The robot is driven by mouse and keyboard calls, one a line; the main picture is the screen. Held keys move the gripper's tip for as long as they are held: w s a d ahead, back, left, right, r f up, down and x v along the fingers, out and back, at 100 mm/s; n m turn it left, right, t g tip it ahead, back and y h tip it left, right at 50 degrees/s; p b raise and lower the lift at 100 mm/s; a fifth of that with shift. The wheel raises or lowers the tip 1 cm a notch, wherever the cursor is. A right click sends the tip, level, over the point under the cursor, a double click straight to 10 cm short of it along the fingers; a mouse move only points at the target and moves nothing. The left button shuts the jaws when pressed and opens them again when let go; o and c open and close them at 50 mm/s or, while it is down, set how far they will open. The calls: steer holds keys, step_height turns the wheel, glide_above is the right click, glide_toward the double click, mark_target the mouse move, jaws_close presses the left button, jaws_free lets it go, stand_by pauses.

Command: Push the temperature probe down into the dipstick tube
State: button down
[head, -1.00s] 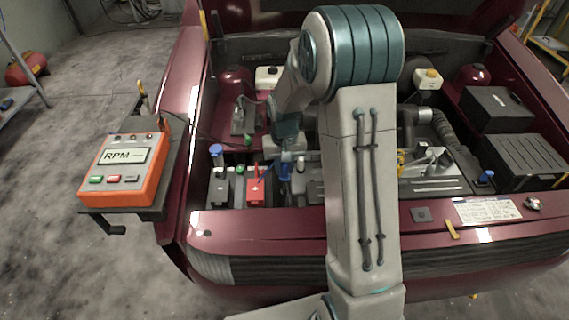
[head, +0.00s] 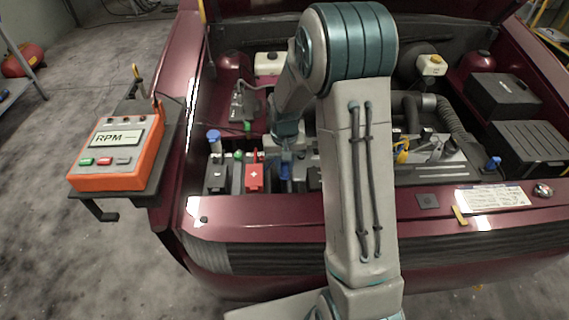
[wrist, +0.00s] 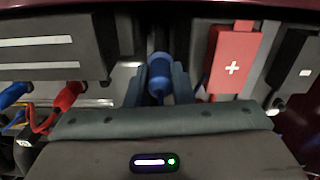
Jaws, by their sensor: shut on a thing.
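A blue cylindrical piece (wrist: 160,72), which looks like the head of the temperature probe, sits between the two fingers of my gripper (wrist: 160,85) in the wrist view. The fingers are shut on it from both sides. In the head view my gripper (head: 287,160) is low in the engine bay, just right of the red battery terminal cover, and my arm hides part of it. The dipstick tube cannot be made out; the gripper and the blue piece cover the space below. I cannot tell how deep the probe sits.
The red cover with a white cross (head: 255,177) is close beside the gripper; it also shows in the wrist view (wrist: 230,60). A dark box with red and blue leads (wrist: 50,50) is on the other side. An orange RPM meter (head: 117,152) rests on a side shelf.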

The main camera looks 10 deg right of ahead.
steer(key=c, duration=1.2)
jaws_free()
steer(key=shift+o, duration=0.2)
steer(key=shift+r, duration=0.1)
step_height(320, 180, up, 14)
steer(key=shift+f, duration=0.2)
steer(key=s+r+t, duration=0.1)
steer(key=s+r, duration=0.1)
steer(key=s, duration=0.9)
steer(key=s+r+n+t+p, duration=0.1)
steer(key=s+r, duration=0.2)
steer(key=s, duration=0.8)
steer(key=shift+s+r+t, duration=0.15)
steer(key=shift+r+t, duration=0.2)
steer(key=shift+t, duration=0.05)
